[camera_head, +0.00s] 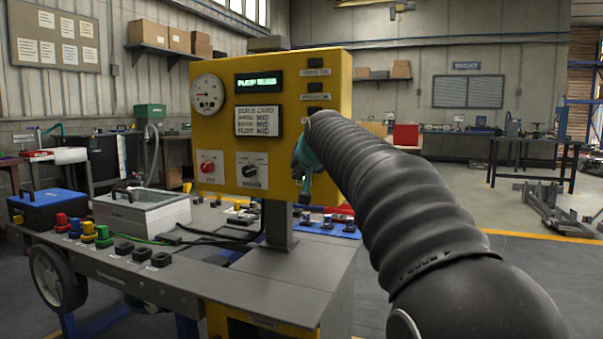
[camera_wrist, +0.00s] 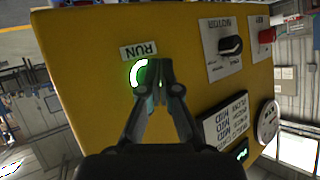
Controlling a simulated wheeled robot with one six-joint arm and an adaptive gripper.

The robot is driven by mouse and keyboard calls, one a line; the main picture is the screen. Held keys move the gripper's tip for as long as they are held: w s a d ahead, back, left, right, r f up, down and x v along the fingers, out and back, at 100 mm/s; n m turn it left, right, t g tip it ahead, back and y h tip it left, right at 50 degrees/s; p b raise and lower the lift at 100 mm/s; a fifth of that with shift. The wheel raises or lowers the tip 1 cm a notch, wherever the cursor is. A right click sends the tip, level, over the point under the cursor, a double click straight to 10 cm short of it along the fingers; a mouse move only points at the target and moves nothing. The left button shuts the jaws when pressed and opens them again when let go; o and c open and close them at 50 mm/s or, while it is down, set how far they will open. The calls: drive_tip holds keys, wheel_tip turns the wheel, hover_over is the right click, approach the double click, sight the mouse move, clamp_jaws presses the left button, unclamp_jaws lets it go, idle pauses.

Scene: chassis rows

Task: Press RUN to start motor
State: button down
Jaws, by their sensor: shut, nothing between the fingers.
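A yellow control panel (camera_head: 222,130) stands on the grey bench. In the wrist view, its RUN button (camera_wrist: 135,76) shows as a bright green-white ring beside a white RUN label (camera_wrist: 139,51). My gripper (camera_wrist: 154,66) is shut and empty, with its fingertips over the right part of the button. They hide that part, and I cannot tell whether they touch or press it. In the head view, my gripper (camera_head: 301,160) is at the panel's right side, and my arm hides the button there.
The panel also carries a red button (camera_head: 208,168), a black rotary switch (camera_head: 250,171), a gauge (camera_head: 208,94) and a lit green display (camera_head: 259,82).

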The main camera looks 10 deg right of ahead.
drive_tip(key=s+a+b, duration=0.2)
drive_tip(key=s+a, duration=0.1)
drive_tip(key=s, duration=0.2)
drive_tip(key=shift+a, duration=0.25)
idle(0.4)
drive_tip(key=shift+s+a+b, duration=0.5)
drive_tip(key=shift+s+a, duration=0.35)
drive_tip(key=shift+s, duration=0.3)
drive_tip(key=shift+s+a+b, duration=0.5)
drive_tip(key=shift+s+a, duration=0.35)
drive_tip(key=shift+s, duration=0.25)
